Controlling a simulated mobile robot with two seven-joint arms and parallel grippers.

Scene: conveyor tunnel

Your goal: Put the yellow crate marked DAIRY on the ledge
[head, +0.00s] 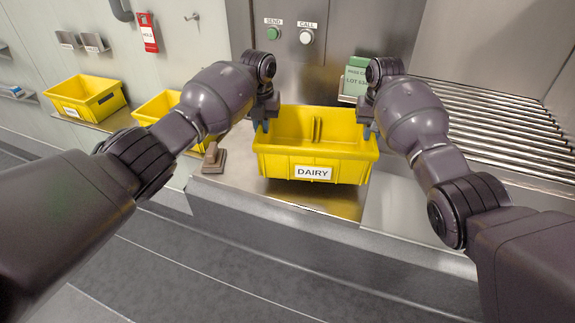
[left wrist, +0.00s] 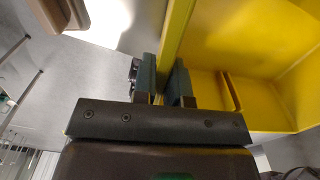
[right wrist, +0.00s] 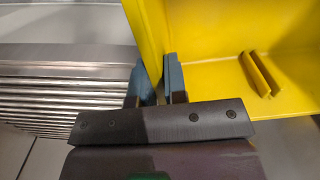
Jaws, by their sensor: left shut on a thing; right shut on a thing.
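The yellow crate marked DAIRY (head: 315,160) is upright above the steel ledge, with its label facing me and a low divider inside. I cannot tell for sure whether its base touches the ledge (head: 275,198). My left gripper (head: 264,124) is shut on the crate's left wall; in the left wrist view the fingers (left wrist: 166,85) straddle that yellow wall. My right gripper (head: 368,128) is shut on the right wall; in the right wrist view the fingers (right wrist: 157,85) sit either side of it. The crate looks empty.
Two other yellow crates stand to the left, one farther off (head: 85,98) and one nearer (head: 165,108) partly behind my left arm. A brown block-like object (head: 211,160) sits left of the DAIRY crate. A roller conveyor (head: 490,130) lies right. A green sign (head: 355,78) and buttons (head: 290,35) are behind.

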